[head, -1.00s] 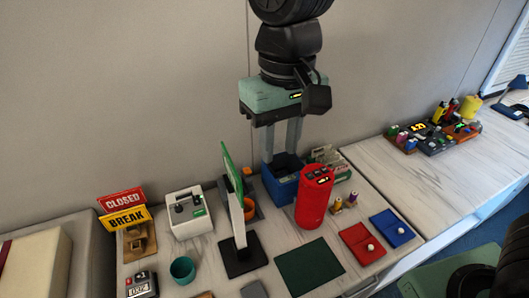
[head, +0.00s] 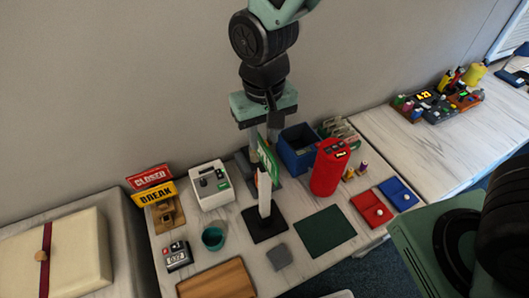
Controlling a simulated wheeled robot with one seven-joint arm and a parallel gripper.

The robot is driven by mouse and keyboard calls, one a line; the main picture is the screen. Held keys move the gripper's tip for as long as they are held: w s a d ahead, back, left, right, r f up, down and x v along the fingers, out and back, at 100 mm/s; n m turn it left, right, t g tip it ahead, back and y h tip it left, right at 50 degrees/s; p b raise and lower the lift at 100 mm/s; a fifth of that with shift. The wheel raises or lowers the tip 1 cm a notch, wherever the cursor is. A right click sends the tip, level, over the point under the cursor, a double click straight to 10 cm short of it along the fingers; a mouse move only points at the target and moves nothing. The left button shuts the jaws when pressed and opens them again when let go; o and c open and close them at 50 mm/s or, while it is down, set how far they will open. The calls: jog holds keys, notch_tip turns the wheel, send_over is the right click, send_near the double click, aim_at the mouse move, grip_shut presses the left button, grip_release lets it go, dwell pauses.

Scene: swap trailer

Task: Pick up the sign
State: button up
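A thin sign with a green panel (head: 267,161) and a white lower part (head: 264,196) stands upright on a black square base (head: 263,225) in the middle of the table. I see it nearly edge-on. A second sign, with a red CLOSED plate (head: 149,177) and a yellow BREAK plate (head: 154,194), stands on a wooden base at the left. My gripper (head: 263,147) points down at the top of the green sign. Its two grey fingers are apart. The green panel overlaps their lower ends, so I cannot tell whether they touch it.
A blue bin (head: 299,146) and a red cylinder (head: 327,168) stand close to the right of the green sign. A white box (head: 212,185) and a teal cup (head: 213,237) are to its left. A dark green mat (head: 325,231) lies bare at the front right.

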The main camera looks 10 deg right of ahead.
aim_at(265, 157)
jog(key=f+p, duration=0.1)
jog(key=f, duration=0.1)
jog(key=s+f+p, duration=0.1)
jog(key=f, duration=0.1)
jog(key=shift+f+p, duration=0.3)
jog(key=shift+f, duration=0.5)
jog(key=shift+f, duration=0.25)
jog(key=shift+c, duration=0.3)
jog(key=c, duration=0.5)
